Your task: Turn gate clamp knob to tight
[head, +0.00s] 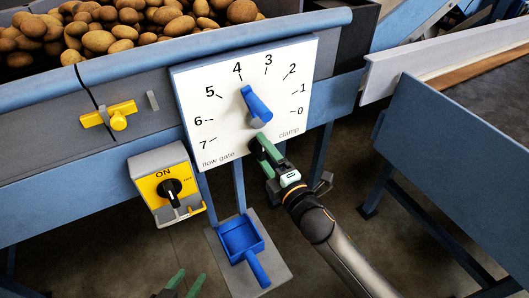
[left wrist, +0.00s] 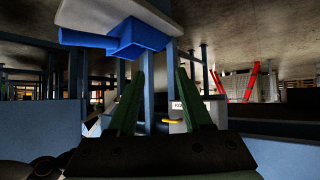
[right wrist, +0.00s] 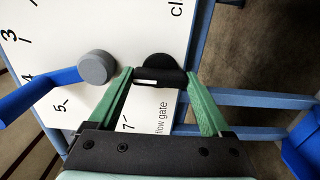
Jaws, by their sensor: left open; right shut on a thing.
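The clamp knob (right wrist: 158,62) is black, with a round base and a bar that carries a white mark. It sits low on the white flow gate dial plate (head: 215,105), near the word "clamp". My right gripper (right wrist: 161,75) has its green fingers on the two ends of the knob's bar and is shut on it. In the head view my right gripper (head: 263,147) mostly hides the knob. The blue gate lever (head: 257,105) points up near 4. My left gripper (head: 185,284) is open and empty, low at the bottom edge of the head view.
A yellow switch box (head: 167,190) marked ON hangs left of the dial, below a yellow latch (head: 118,122). A blue scoop (head: 242,240) lies on a low grey plate; it also shows above my left fingers (left wrist: 140,40). Potatoes (head: 123,32) fill the hopper.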

